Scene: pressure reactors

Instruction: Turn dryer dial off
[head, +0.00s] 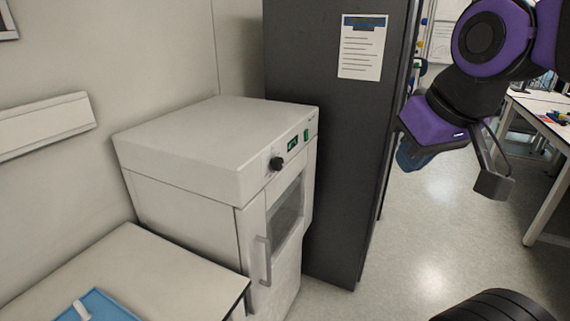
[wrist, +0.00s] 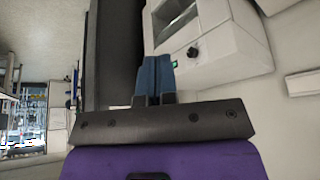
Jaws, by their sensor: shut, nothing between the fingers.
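The dryer (head: 205,150) is a white box-shaped unit against the wall. Its black round dial (head: 276,163) sits on the front panel, left of a small green-lit display (head: 292,144) and a green switch (head: 306,135). The dial also shows in the wrist view (wrist: 192,51), up and to the right of my fingertips. My gripper (head: 408,160) hangs in the air to the right of the dryer, in front of the dark cabinet's edge. Its blue fingers (wrist: 156,62) are together and empty, apart from the dial. Which way the dial's mark points is too small to tell.
A tall dark cabinet (head: 325,130) with a paper sheet stands directly right of the dryer. A white table (head: 150,275) with a blue tray (head: 100,308) is at the lower left. Open floor (head: 425,235) lies at the right, with a workbench (head: 545,120) beyond.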

